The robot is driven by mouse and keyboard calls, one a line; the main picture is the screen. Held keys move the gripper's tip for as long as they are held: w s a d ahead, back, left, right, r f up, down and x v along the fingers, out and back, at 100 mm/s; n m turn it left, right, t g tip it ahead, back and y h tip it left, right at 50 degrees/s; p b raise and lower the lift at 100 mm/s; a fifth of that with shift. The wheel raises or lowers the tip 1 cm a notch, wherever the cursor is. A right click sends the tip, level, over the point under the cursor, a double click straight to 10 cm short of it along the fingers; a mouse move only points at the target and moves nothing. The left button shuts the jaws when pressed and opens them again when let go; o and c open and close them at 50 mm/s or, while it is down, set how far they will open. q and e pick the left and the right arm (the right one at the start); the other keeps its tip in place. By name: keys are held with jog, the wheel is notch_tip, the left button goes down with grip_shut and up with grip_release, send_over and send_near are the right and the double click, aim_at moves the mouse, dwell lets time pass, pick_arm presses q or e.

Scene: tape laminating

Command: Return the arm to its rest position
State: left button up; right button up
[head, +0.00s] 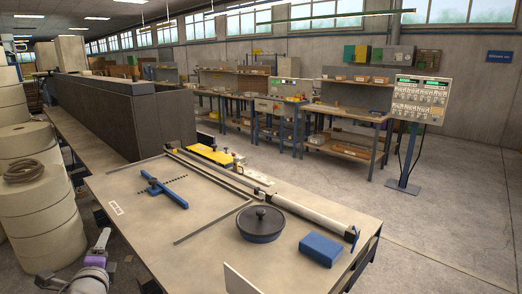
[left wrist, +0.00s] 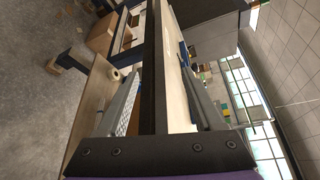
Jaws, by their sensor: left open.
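My left gripper (head: 104,238) shows at the lower left of the head view, beside the near left edge of the long worktable (head: 215,265). Its wrist has a purple band, and it is apart from the tabletop. In the left wrist view my left gripper (left wrist: 160,85) has its two grey fingers spread wide with nothing held between them. A dark table edge runs lengthwise behind the gap. My right gripper is not in view.
On the worktable are a blue T-shaped tool (head: 165,192), a dark round lidded pot (head: 261,223), a blue block (head: 320,248) and a long roller bar (head: 265,195). Large stacked rolls (head: 40,215) stand left of my arm. Open floor (head: 440,215) lies at right.

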pick_arm(q)
jog(key=s+d+f+n+g+h+p, duration=0.1)
jog(key=s+d+f+n+g+h, duration=0.5)
jog(key=s+d+f+n, duration=1)
jog(key=s+d+f+g, duration=0.3)
jog(key=s+d+f, duration=0.2)
jog(key=s, duration=0.3)
jog(key=shift+s+d+f+n+h+p, duration=0.15)
jog(key=shift+s+f+n+h+p, duration=0.15)
jog(key=shift+s+f+n+p, duration=0.1)
jog(key=shift+w, duration=0.1)
